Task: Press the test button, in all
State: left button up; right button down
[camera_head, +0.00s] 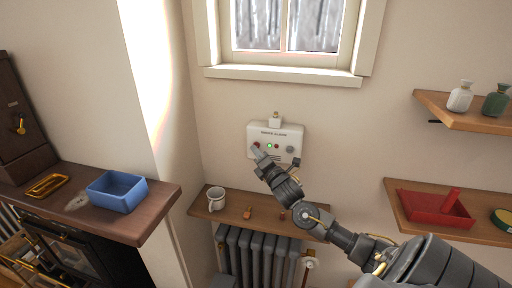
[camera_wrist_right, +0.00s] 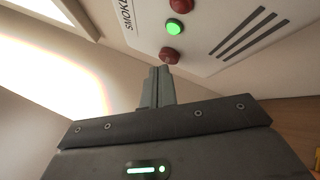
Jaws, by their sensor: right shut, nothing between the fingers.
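A white smoke alarm panel (camera_head: 284,132) is fixed to the wall below the window. It carries a lit green light (camera_head: 270,146), a red round part to its right and a grey knob further right. My right gripper (camera_head: 257,149) reaches up to the panel's left part, its fingers shut and empty. In the right wrist view the fingertips (camera_wrist_right: 159,70) are at a red button (camera_wrist_right: 169,55), near the green light (camera_wrist_right: 174,27); I cannot tell whether they touch it. Another red part (camera_wrist_right: 181,5) lies beyond the green light. My left gripper is not in view.
A wooden shelf (camera_head: 236,206) with a white mug (camera_head: 216,199) runs below the panel, above a grey radiator (camera_head: 262,250). A blue bin (camera_head: 117,191) stands on the mantel at left. Shelves at right hold two bottles and a red tray (camera_head: 436,208).

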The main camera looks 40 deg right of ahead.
jog(key=shift+w+d, duration=0.25)
jog(key=shift+d, duration=0.05)
dwell(0.5)
dwell(0.4)
jog(key=shift+s+a, duration=0.5)
jog(key=shift+a, duration=0.2)
jog(key=shift+s+a+p, duration=0.6)
jog(key=shift+s+a, duration=0.1)
jog(key=shift+a, duration=0.35)
jog(key=shift+s+a+p, duration=0.6)
jog(key=shift+s+a, duration=0.1)
jog(key=shift+a, duration=0.3)
